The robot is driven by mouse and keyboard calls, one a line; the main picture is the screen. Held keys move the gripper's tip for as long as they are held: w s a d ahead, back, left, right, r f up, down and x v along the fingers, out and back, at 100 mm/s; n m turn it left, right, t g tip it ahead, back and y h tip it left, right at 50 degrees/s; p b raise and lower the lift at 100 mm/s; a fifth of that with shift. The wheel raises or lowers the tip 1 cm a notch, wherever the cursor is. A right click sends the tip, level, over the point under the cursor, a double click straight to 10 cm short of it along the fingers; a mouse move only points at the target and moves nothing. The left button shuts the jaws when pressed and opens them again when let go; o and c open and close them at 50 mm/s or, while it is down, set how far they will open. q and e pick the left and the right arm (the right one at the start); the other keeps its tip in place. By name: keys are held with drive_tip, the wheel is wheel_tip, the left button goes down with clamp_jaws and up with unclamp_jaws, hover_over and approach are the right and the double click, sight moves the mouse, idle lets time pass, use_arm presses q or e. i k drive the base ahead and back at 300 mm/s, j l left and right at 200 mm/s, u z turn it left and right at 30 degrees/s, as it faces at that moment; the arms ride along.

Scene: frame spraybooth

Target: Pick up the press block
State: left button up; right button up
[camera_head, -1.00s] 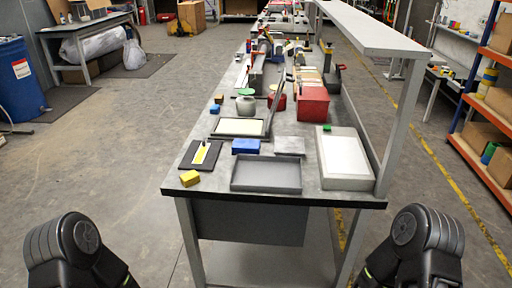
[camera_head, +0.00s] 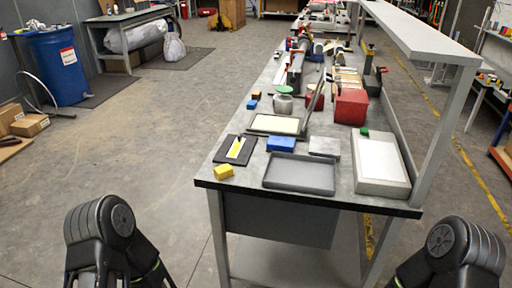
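I cannot tell for sure which thing is the press block. Several block-like things lie at the near end of the workbench (camera_head: 240,188). A blue block (camera_head: 281,144) lies behind a shallow dark grey tray (camera_head: 299,187). A flat grey block (camera_head: 324,146) lies to the right of the blue one. A small yellow block (camera_head: 224,172) lies near the front left corner, beside a dark plate with a yellow strip (camera_head: 236,149). Only my arm links show at the bottom left and bottom right, short of the bench. Neither gripper is in view.
A light box with a white top (camera_head: 380,160) stands at the bench's right, with a small green block (camera_head: 364,131) at its corner. A red box (camera_head: 351,106) and a white-panelled frame (camera_head: 275,124) lie farther back. A raised shelf (camera_head: 410,32) overhangs the right side.

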sight(286, 145)
drive_tip(key=i+j, duration=0.1)
drive_tip(key=j, duration=0.3)
drive_tip(key=i+j, duration=0.15)
drive_tip(key=j, duration=0.25)
drive_tip(key=i+j, duration=0.1)
drive_tip(key=j, duration=0.3)
drive_tip(key=i+j, duration=0.15)
drive_tip(key=j, duration=0.25)
drive_tip(key=i+j, duration=0.1)
drive_tip(key=j, duration=0.3)
drive_tip(key=i+j, duration=0.15)
drive_tip(key=j, duration=0.25)
drive_tip(key=i+j, duration=0.1)
drive_tip(key=j, duration=0.3)
drive_tip(key=i+j, duration=0.1)
drive_tip(key=j, duration=0.3)
